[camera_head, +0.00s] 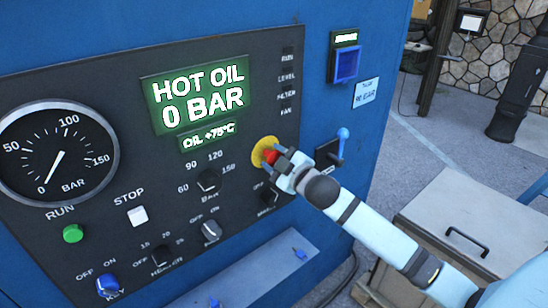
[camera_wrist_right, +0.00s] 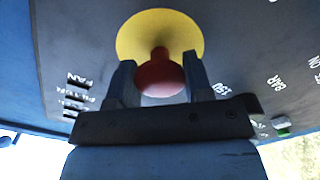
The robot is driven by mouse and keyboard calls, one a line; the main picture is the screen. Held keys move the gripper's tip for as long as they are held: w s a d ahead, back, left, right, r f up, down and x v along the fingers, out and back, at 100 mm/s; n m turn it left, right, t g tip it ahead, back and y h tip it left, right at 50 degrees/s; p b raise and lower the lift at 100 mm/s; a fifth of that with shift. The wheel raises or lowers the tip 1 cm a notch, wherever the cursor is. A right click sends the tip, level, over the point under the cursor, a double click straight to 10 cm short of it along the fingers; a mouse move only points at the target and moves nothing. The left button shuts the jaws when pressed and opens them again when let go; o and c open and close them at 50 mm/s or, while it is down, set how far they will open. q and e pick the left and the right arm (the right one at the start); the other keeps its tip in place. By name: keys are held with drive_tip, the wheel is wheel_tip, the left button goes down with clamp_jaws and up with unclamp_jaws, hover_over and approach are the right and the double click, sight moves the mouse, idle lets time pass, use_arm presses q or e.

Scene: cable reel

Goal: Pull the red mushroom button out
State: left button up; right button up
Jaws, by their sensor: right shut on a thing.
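The red mushroom button (camera_head: 270,156) sits on a round yellow backing plate (camera_head: 260,146) on the dark control panel. In the right wrist view the red button (camera_wrist_right: 160,78) shows between the two fingers, with its narrower stem running to the yellow plate (camera_wrist_right: 160,30). My right gripper (camera_head: 284,162) is shut on the red button, one finger on each side; in the right wrist view the gripper (camera_wrist_right: 158,80) hides part of its sides. My left gripper is not in view.
The panel (camera_head: 265,80) carries a display (camera_head: 198,95), a pressure gauge (camera_head: 58,152) and several knobs. A blue-handled lever (camera_head: 342,140) stands close to the right of my gripper. A beige case (camera_head: 465,215) stands at the lower right.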

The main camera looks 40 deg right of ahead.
drive_tip(key=shift+s+f, duration=0.15)
drive_tip(key=shift+s, duration=0.35)
drive_tip(key=o, duration=1.3)
drive_tip(key=shift+s, duration=0.1)
drive_tip(key=shift+s+d, duration=0.1)
drive_tip(key=shift+s, duration=0.05)
drive_tip(key=s+d+b, duration=0.1)
drive_tip(key=s+b, duration=0.1)
drive_tip(key=s, duration=1.1)
drive_tip(key=shift+s, duration=0.35)
